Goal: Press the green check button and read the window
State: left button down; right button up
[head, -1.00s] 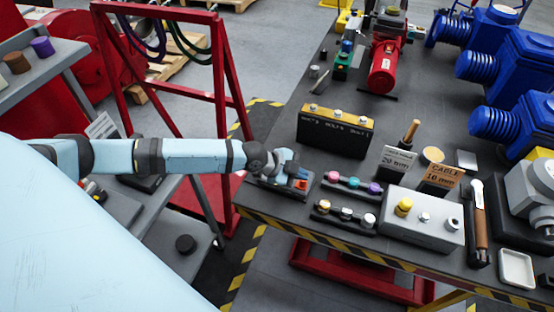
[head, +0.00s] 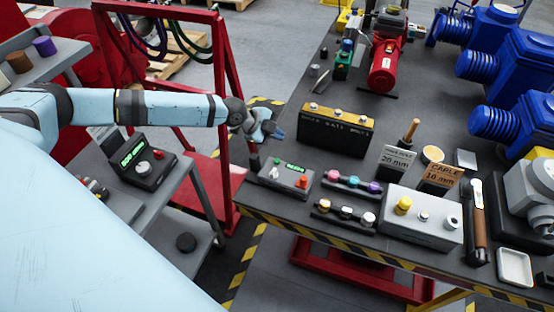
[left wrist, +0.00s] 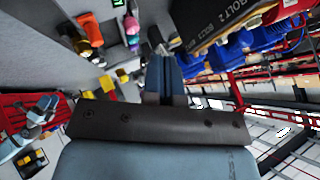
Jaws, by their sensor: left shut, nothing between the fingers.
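A small grey box (head: 286,180) sits at the near left corner of the dark workbench. It has a pale knob (head: 274,173), an orange-red button (head: 303,181) and a small dark window (head: 291,167) with green marks too small to read. I cannot make out a green button on it. My left gripper (head: 275,131) is shut and empty, raised above and behind the box, apart from it. Its blue fingers (left wrist: 165,75) show shut in the left wrist view. My right gripper is not in view.
A black box with yellow top (head: 336,131) stands just right of my left gripper. A grey box with a yellow knob (head: 423,218) and small knob racks (head: 343,215) lie to the right. A dark device with a green display (head: 143,163) stands on the left cart.

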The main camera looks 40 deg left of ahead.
pick_arm(q)
jog(key=b, duration=0.5)
send_over(277, 162)
notch_tip(277, 162, down, 8)
jog(key=shift+a+r, duration=0.1)
jog(key=shift+r, duration=0.05)
jog(key=shift+w+f+b, duration=0.1)
jog(key=shift+f+b, duration=0.25)
jog(key=shift+f, duration=0.1)
dwell(0.9)
dwell(0.3)
jog(key=shift+f+b, duration=0.35)
jog(key=shift+b, duration=0.15)
